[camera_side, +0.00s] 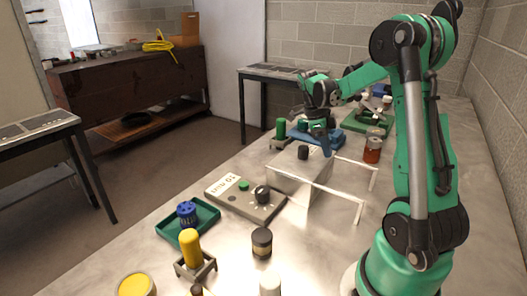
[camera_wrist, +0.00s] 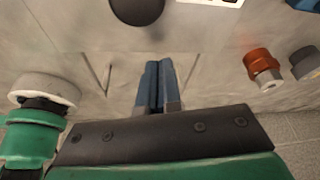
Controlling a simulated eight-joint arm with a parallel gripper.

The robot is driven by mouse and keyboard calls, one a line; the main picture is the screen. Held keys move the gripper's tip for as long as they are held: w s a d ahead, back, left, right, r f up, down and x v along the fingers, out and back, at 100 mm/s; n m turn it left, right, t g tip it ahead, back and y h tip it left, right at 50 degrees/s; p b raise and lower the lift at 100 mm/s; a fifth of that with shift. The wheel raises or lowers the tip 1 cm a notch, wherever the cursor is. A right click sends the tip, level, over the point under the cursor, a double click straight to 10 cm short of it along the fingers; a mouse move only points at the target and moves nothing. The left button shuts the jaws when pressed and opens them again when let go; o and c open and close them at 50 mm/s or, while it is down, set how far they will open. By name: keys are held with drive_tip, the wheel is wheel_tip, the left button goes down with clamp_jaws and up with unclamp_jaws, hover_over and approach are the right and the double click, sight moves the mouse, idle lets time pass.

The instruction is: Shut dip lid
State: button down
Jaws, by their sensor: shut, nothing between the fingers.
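A shiny pale metal box (camera_side: 312,195) stands mid-bench, with two pale rails reaching out to the right on legs. A dark round knob (camera_side: 303,152) stands on its top, seemingly on a lid; the lid's edges are lost in glare, so I cannot tell how far it covers the box. The knob also shows at the top edge of the wrist view (camera_wrist: 137,8). My gripper (camera_side: 327,152) points down just right of the knob, apart from it. Its blue fingers (camera_wrist: 155,66) are together and empty in the wrist view.
A grey control panel (camera_side: 245,201) with a dark dial lies in front of the box. A green tray (camera_side: 188,228) holds a blue knobbed part. A yellow cylinder (camera_side: 190,250) and a dark jar (camera_side: 262,243) stand nearer. A red-brown jar (camera_side: 373,150) stands behind the rails.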

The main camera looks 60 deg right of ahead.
sight(313, 160)
drive_tip(key=d+v, duration=0.1)
drive_tip(key=v, duration=0.8)
drive_tip(key=w+a+f+n+t, duration=0.1)
drive_tip(key=a+n+t, duration=0.4)
drive_tip(key=a+n, duration=0.8)
drive_tip(key=w+a+f+n+t+y, duration=0.1)
drive_tip(key=a+f+n+t, duration=0.2)
drive_tip(key=a+n, duration=0.9)
drive_tip(key=n+t, duration=0.2)
drive_tip(key=n, duration=0.5)
drive_tip(key=shift+a+n+t, duration=0.35)
drive_tip(key=shift+n+t, duration=0.05)
